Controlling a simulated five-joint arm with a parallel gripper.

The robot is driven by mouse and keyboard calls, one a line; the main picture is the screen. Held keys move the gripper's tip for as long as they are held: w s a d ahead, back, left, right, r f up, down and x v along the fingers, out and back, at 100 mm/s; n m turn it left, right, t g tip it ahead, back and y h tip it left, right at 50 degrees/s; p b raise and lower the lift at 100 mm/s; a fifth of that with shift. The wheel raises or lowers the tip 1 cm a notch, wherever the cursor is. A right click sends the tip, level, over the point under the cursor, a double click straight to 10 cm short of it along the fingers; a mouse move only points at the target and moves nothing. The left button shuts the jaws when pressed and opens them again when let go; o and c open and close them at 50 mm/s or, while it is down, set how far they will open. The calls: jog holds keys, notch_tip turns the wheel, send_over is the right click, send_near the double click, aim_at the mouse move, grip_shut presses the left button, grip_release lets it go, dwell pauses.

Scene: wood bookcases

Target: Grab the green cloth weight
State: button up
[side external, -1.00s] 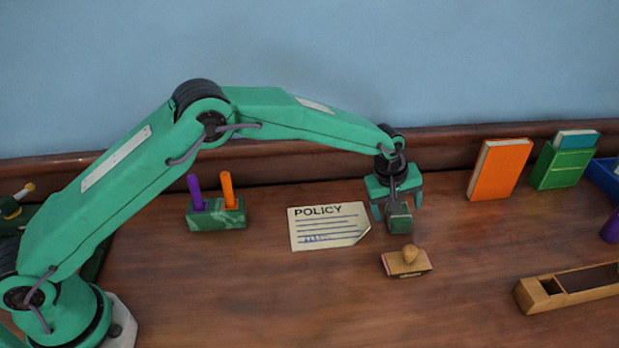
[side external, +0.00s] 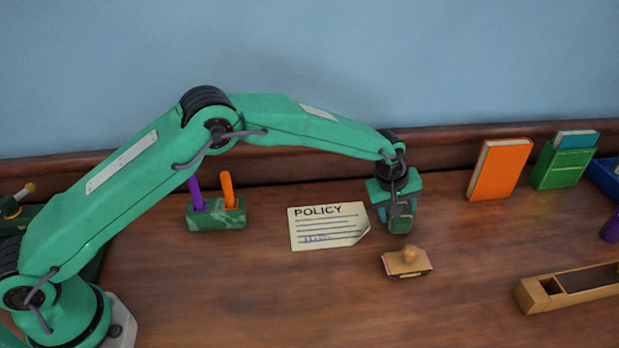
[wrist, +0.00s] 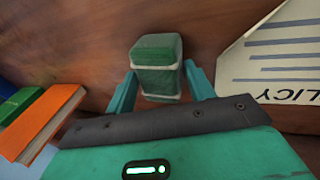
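The green cloth weight (side external: 400,224) is a small upright block with a lighter seam, standing on the wooden desk right of the policy sheet. In the wrist view the weight (wrist: 157,67) shows its darker green top and pale seams. My gripper (side external: 398,212) is lowered over it, with one finger on each side. Part of the weight is hidden behind the gripper in the side view.
A wooden stamp (side external: 407,262) stands just in front of the weight. The policy sheet (side external: 328,226) lies to its left, with a green pen holder (side external: 216,214) beyond. An orange book (side external: 498,170) and a green box (side external: 562,165) stand at the back right. A wooden tray (side external: 545,296) lies front right.

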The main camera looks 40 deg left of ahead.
aim_at(404, 209)
jog(key=shift+r, duration=0.1)
jog(key=shift+c, duration=1.1)
jog(key=shift+r, duration=0.15)
jog(key=shift+c, duration=0.7)
jog(key=shift+r, duration=0.55)
grip_shut()
jog(key=r, duration=0.3)
jog(key=shift+s+d, duration=0.15)
jog(key=shift+d, duration=0.05)
jog(key=s+d+r, duration=0.2)
jog(key=s, duration=0.1)
jog(key=s+d+r, duration=0.2)
jog(key=s, duration=0.1)
jog(key=s+d+r, duration=0.2)
jog(key=s, duration=0.1)
jog(key=shift+s+d+r, duration=0.1)
jog(key=shift+s+r, duration=0.1)
jog(key=shift+r, duration=0.1)
